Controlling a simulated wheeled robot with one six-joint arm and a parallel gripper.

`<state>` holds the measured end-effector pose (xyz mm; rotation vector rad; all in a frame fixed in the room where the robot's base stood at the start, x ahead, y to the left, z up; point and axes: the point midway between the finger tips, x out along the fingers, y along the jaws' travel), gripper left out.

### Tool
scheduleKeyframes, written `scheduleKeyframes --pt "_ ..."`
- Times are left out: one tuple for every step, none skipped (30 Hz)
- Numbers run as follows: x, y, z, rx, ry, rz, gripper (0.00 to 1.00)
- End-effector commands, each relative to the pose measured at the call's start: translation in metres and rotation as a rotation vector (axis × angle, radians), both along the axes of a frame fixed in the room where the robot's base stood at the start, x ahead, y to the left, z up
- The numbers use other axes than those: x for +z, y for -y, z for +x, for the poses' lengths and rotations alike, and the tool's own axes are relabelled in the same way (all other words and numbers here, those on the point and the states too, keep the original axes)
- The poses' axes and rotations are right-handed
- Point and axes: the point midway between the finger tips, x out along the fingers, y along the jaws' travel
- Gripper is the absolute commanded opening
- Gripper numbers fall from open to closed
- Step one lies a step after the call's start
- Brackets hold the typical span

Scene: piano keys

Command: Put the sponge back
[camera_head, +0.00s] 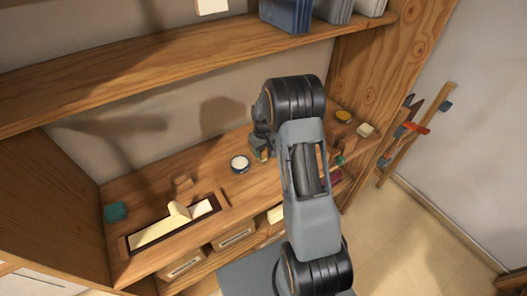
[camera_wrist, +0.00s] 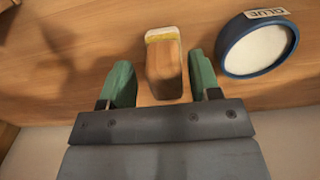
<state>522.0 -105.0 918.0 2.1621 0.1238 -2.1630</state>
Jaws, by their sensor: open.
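In the wrist view, my gripper (camera_wrist: 161,64) is open. Its two green fingers stand on either side of a wooden block (camera_wrist: 164,72) with a pale yellow and white far end. Gaps show between the block and both fingers. I cannot tell for sure whether this block is the sponge. In the head view, my gripper (camera_head: 262,148) is low over the wooden bench, partly hidden by my arm. A cream block (camera_head: 366,130) and a teal block (camera_head: 115,211) lie on the same bench, at the right and left ends.
A round pot labelled glue (camera_wrist: 258,46) stands close beside the right finger; it also shows in the head view (camera_head: 240,163). A framed tray (camera_head: 131,241) lies front left. A shelf (camera_head: 150,75) overhangs the bench.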

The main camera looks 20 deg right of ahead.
Motion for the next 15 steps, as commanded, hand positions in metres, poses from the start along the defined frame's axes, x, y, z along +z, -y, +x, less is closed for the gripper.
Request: scheduleKeyframes --pt "0.008 0.000 0.001 0.000 0.004 -0.001 0.57" --pt "0.014 0.000 0.001 0.000 0.005 -0.001 0.57" --pt "0.021 0.000 0.000 0.000 0.005 -0.001 0.57" --pt "0.028 0.000 0.001 0.000 0.006 -0.001 0.57" --pt "0.034 0.000 0.001 0.000 0.005 -0.001 0.57" --pt "0.042 0.000 0.001 0.000 0.005 -0.001 0.57" --pt "0.048 0.000 0.001 0.000 0.005 -0.001 0.57" --pt "0.054 0.000 0.000 0.000 0.005 -0.001 0.57" --pt "0.061 0.000 0.001 0.000 0.005 -0.001 0.57" --pt "0.066 0.000 0.001 0.000 0.004 -0.001 0.57" --pt "0.071 0.000 0.001 0.000 0.004 -0.002 0.57" --pt "0.077 0.000 0.000 0.000 0.003 -0.001 0.57" --pt "0.082 0.000 0.000 0.000 0.003 -0.001 0.57" --pt "0.086 0.000 0.000 0.000 0.003 -0.001 0.57" --pt "0.091 0.000 0.000 0.000 0.003 -0.001 0.57"
